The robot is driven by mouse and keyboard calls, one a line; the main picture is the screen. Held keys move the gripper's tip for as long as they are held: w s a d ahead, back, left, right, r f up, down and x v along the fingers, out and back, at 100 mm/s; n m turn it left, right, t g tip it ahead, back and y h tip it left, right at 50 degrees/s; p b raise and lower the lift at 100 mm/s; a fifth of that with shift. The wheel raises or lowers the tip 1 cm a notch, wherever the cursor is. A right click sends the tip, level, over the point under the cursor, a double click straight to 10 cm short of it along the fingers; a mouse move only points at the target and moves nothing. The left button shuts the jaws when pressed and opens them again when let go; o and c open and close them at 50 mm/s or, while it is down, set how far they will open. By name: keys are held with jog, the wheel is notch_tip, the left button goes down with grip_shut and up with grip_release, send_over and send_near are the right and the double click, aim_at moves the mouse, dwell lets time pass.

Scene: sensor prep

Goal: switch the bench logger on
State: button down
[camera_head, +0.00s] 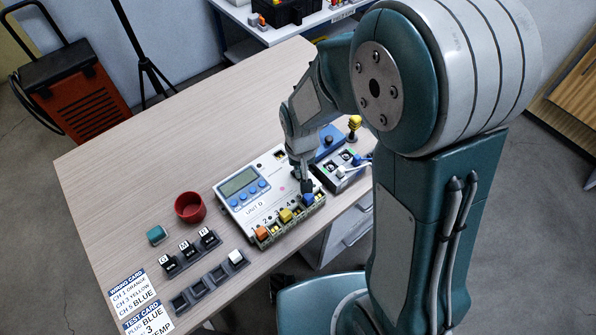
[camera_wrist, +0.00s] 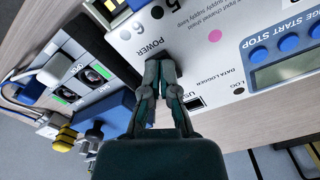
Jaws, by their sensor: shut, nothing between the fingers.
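The bench logger (camera_head: 262,187) is a white box with a grey-green screen, blue buttons and the print UNIT D. Orange, yellow and blue plugs (camera_head: 285,214) sit along its front edge. In the wrist view its white face (camera_wrist: 225,62) shows upside down, with the labels POWER, USB, LOG and DATALOGGER. My gripper (camera_head: 306,187) points down at the logger's right part. In the wrist view my gripper (camera_wrist: 161,60) is shut and empty, its tips right beside the POWER label. A dark patch shows at the tips; the power switch itself is hidden or cannot be told apart, and contact is unclear.
The table's far left (camera_head: 130,150) is clear.

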jog(key=shift+f, duration=0.15)
jog(key=shift+r, duration=3.5)
jog(key=shift+d+r, duration=0.2)
jog(key=shift+r, duration=0.15)
jog(key=s+d+r+t, duration=0.5)
jog(key=s+d+r, duration=0.5)
jog(key=r, duration=0.5)
jog(key=s, duration=0.2)
jog(key=shift+s+d+r+m+t, duration=0.2)
jog(key=shift+s+r+m+t, duration=0.1)
jog(key=shift+s+r+m, duration=0.1)
